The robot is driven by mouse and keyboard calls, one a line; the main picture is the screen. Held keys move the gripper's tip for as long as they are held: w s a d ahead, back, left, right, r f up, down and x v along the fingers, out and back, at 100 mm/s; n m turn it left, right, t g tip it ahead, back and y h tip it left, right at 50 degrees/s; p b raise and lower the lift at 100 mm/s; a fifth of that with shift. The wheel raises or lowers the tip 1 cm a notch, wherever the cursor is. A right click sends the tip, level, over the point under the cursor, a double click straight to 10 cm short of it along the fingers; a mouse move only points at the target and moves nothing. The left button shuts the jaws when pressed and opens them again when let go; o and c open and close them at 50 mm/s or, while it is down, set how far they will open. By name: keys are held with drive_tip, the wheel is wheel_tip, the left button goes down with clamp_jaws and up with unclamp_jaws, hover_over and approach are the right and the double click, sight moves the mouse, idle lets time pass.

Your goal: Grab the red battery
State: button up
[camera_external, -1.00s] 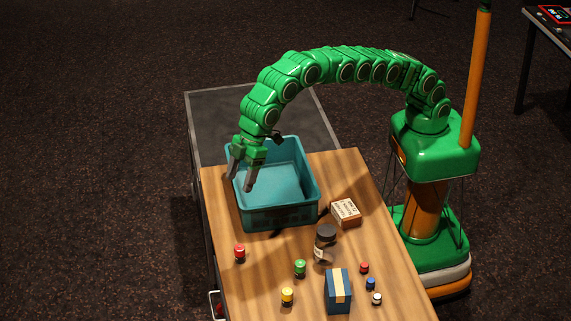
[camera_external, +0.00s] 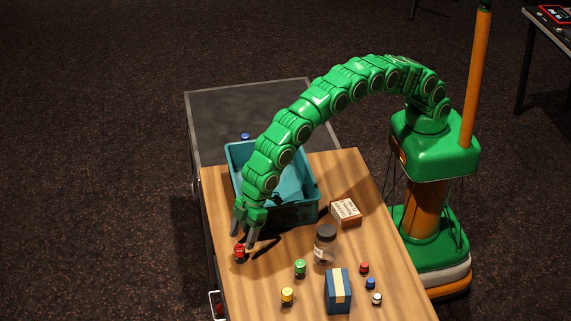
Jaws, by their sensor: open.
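A red battery (camera_external: 239,254), a short red cylinder with a dark band, stands upright on the wooden desk near its left edge. My gripper (camera_external: 243,240) is open and points down right at the battery. Its grey fingers show to the left and right of the battery's top. I cannot tell whether either finger touches it. A second, smaller red piece (camera_external: 364,267) stands farther right on the desk.
A teal bin (camera_external: 300,213) stands behind my gripper, under the arm. A brown box (camera_external: 346,212), a dark-lidded jar (camera_external: 326,243), a blue box (camera_external: 338,292), a green cylinder (camera_external: 300,268) and a yellow one (camera_external: 287,296) stand to the right. Desk between battery and green cylinder is clear.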

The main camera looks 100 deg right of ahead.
sight(241, 247)
drive_tip(key=shift+a+x, duration=0.25)
drive_tip(key=shift+x, duration=0.95)
drive_tip(key=shift+a+x, duration=0.25)
drive_tip(key=shift+x, duration=0.9)
drive_tip(key=shift+w+a+f, duration=0.15)
drive_tip(key=shift+w+f, duration=0.15)
drive_tip(key=shift+f, duration=0.35)
drive_tip(key=c, duration=1.1)
drive_tip(key=shift+c, duration=0.2)
